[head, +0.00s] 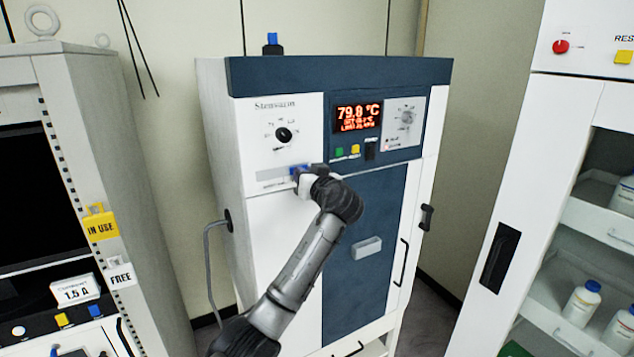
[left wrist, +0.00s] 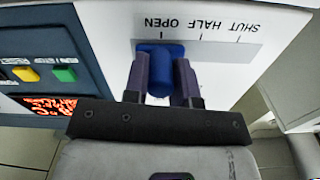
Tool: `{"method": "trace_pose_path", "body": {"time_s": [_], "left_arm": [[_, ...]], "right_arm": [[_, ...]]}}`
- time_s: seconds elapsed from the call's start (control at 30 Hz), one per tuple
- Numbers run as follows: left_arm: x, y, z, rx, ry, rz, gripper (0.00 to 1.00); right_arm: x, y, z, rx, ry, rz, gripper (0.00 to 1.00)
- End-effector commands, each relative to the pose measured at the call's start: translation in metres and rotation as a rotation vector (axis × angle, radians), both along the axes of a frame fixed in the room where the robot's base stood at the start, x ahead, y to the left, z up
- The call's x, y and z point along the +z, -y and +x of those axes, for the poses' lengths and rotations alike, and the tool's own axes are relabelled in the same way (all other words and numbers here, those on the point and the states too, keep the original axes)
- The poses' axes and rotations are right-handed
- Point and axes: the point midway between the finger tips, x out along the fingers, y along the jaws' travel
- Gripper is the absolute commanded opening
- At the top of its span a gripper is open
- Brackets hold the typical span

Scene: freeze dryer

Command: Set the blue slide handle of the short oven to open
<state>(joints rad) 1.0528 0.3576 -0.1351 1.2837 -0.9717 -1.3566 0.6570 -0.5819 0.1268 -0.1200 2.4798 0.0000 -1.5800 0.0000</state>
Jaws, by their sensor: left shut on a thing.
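The short oven (head: 262,225) is the white and dark-blue cabinet labelled Stenwarm in the middle of the head view. Its blue slide handle (head: 296,171) sits at the right end of a pale slide plate (head: 272,179), below the black knob. In the left wrist view, which is upside down, the handle (left wrist: 160,70) stands at the OPEN mark, away from HALF and SHUT. My left gripper (head: 303,177) is shut on the handle, one finger on each side, as the left wrist view (left wrist: 163,78) shows. My right gripper is not in view.
A black knob (head: 284,135) is above the slide. A red display (head: 357,115), green button (head: 339,152) and yellow button (head: 355,149) are to its right. Another cabinet (head: 105,130) stands at left, and a shelved white cabinet (head: 540,150) with bottles at right.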

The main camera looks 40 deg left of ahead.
Motion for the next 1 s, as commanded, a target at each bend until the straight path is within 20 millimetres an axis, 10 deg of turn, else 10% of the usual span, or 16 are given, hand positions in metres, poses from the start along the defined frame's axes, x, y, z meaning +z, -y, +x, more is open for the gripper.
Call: {"method": "trace_pose_path", "body": {"time_s": [0.27,0.3,0.57,1.0], "left_arm": [[-0.002,0.002,0.003,-0.009,-0.003,0.001,0.00],[-0.002,0.002,0.003,-0.010,-0.004,0.000,0.26],[-0.001,0.001,0.003,-0.007,-0.003,0.001,0.51],[-0.002,0.019,-0.003,-0.009,0.001,-0.001,0.51]], "right_arm": [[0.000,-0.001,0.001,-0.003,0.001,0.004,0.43],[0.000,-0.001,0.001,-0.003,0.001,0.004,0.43],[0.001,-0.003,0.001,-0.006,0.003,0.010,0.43],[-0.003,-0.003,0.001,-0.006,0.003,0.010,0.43]]}}
